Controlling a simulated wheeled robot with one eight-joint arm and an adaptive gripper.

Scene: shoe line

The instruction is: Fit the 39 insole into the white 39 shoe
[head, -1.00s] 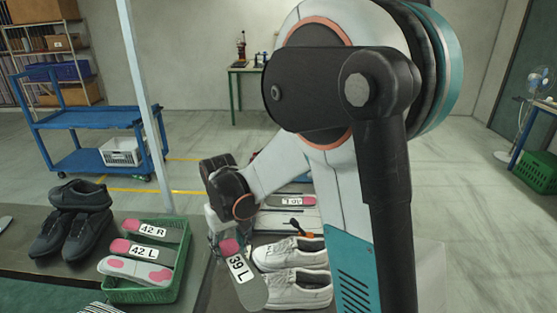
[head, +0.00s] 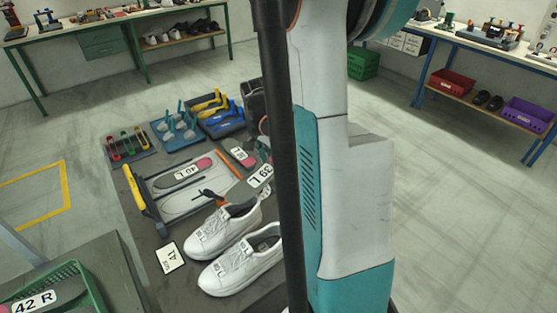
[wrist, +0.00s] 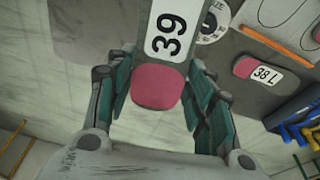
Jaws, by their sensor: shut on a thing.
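The 39 L insole (head: 262,176), grey with a pink end and a white label, hangs tilted beyond the white shoes in the head view, partly hidden by my arm. In the wrist view my gripper (wrist: 160,82) is shut on this insole (wrist: 170,30), with teal fingers either side of its pink end. In the head view the gripper is mostly hidden. A pair of white laced shoes, a far one (head: 222,230) and a near one (head: 238,268), stands on the dark table, its right end hidden by my arm. The card (head: 170,257) beside them reads size 41. No size-39 mark on a shoe is legible.
A 40 L insole (head: 182,174) lies on a board with a yellow-ended bar (head: 142,192). A 38 L insole (wrist: 262,74) and an orange pencil (wrist: 275,45) show in the wrist view. A green crate (head: 75,283) holds a 42 R insole.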

